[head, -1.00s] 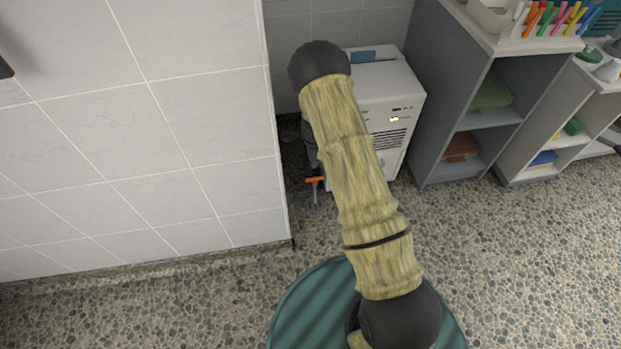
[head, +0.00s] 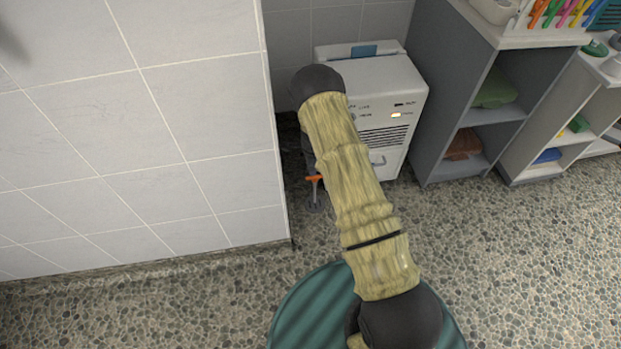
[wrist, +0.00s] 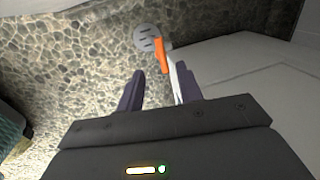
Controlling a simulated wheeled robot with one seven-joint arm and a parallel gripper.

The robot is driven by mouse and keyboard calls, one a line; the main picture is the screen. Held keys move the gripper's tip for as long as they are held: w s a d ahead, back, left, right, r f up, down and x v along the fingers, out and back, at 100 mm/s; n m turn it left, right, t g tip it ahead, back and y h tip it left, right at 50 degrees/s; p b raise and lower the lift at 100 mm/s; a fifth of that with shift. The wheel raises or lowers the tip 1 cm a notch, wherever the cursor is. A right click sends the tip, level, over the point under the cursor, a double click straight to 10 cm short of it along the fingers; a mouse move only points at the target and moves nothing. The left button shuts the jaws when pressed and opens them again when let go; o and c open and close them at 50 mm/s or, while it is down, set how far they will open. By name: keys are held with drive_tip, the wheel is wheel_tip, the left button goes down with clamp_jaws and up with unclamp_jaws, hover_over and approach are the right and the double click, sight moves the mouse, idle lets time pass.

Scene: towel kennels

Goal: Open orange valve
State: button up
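The orange valve handle (head: 314,178) is low above the floor, in the gap between the tiled wall and the white machine. It stands on a thin grey pipe. In the wrist view, the orange handle (wrist: 161,56) appears just beyond my fingertips, between the two finger lines, with the pale pipe close to the right finger. My gripper (wrist: 159,84) is open, its two dark fingers apart with nothing held. I cannot tell whether the right finger touches the pipe. In the head view my gripper is mostly hidden behind my arm, just above the valve.
The tiled wall (head: 150,130) stands close on the left of the gap. The white machine (head: 388,90) is close on the right. A grey shelf unit (head: 447,110) with folded towels is further right. The pebbled floor (head: 500,260) in front is clear.

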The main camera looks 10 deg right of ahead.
sight(310, 177)
drive_tip(key=f+b, duration=0.1)
drive_tip(key=f, duration=0.2)
drive_tip(key=w+f+b, duration=0.1)
drive_tip(key=f, duration=0.2)
drive_tip(key=f+b, duration=0.1)
drive_tip(key=f, duration=0.2)
drive_tip(key=shift+w+b, duration=0.35)
drive_tip(key=shift+w, duration=0.05)
clamp_jaws()
